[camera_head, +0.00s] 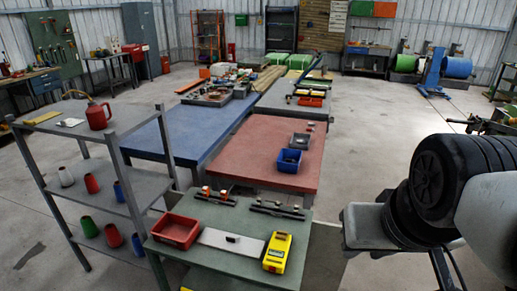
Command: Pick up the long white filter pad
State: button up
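A long, flat white piece (217,238), which looks like the filter pad, lies on the green top of the near bench (215,272). It lies between a red open bin (174,230) on its left and a yellow device (277,252) on its right. A small black object (233,239) shows at the middle of the white piece, seemingly resting on it. Part of my arm, with black ridged rings and a pale link, fills the right side of the view. I cannot make out my gripper's fingers, and nothing of mine is at the white piece.
Two dark tools with red parts (215,196) and a dark bar (277,209) lie behind the white piece. A grey shelf unit (140,187) with cones and a red can (98,116) stands left. A red-topped table (250,160) with a blue bin (289,160) stands behind. Open floor (370,130) lies beyond, right of the tables.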

aim_at(244, 247)
jog(key=i+j, duration=0.1)
jog(key=j, duration=0.3)
jog(key=i+j, duration=0.1)
jog(key=j, duration=0.3)
jog(key=i+j, duration=0.1)
jog(key=j, duration=0.3)
jog(key=i+j, duration=0.1)
jog(key=j, duration=0.35)
jog(key=i+j, duration=0.1)
jog(key=j, duration=0.3)
